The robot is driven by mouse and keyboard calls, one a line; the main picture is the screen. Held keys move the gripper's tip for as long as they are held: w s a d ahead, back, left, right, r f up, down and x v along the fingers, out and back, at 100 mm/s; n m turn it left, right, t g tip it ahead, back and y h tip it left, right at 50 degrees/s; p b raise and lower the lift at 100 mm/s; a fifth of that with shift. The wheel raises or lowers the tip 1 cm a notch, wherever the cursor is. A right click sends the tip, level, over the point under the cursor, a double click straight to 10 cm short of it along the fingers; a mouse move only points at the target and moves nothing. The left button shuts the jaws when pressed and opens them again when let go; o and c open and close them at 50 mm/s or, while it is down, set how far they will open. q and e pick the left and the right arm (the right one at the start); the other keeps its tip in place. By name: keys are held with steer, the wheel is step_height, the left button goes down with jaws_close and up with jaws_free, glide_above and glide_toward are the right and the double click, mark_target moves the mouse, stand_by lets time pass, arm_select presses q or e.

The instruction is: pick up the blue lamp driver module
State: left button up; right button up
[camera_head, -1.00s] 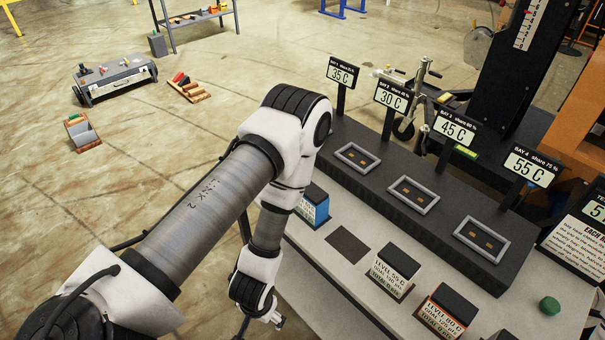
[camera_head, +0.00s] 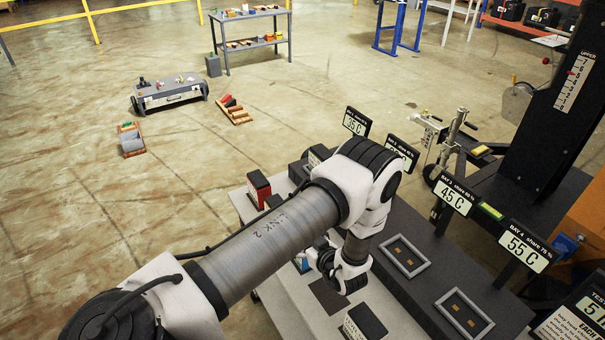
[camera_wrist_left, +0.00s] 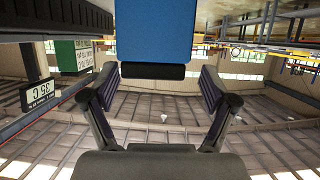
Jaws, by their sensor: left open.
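The blue lamp driver module (camera_wrist_left: 157,32) fills the top middle of the left wrist view, with a dark end facing my gripper. In the head view only a small blue part of it (camera_head: 301,264) shows beside my left wrist; the rest is hidden by my arm. My left gripper (camera_wrist_left: 158,88) is open, its two fingers apart on either side of the module's near end in the left wrist view. I see no contact between fingers and module. In the head view my left arm's links hide the fingers. My right gripper is not in view.
A red module (camera_head: 258,187) stands at the table's far left. A dark empty pad (camera_head: 328,296) and a black-topped module (camera_head: 365,322) are nearer. The raised dark bay block (camera_head: 410,300) and signs, including a 45 C sign (camera_head: 454,195), stand to the right.

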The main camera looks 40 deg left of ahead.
arm_select(q)
steer(key=shift+w+a+f, duration=0.35)
steer(key=shift+a+f, duration=0.1)
steer(key=shift+a, duration=0.15)
steer(key=shift+w+a+f, duration=0.35)
steer(key=shift+a+f, duration=0.1)
steer(key=shift+a, duration=0.15)
steer(key=shift+w+f, duration=0.1)
steer(key=shift+w, duration=0.1)
steer(key=shift+s+d+r, duration=0.1)
steer(key=shift+s+r, duration=0.1)
steer(key=shift+r, duration=0.1)
steer(key=c, duration=0.5)
steer(key=shift+s+r, duration=0.1)
steer(key=shift+s, duration=0.05)
steer(key=c, duration=0.7)
jaws_close()
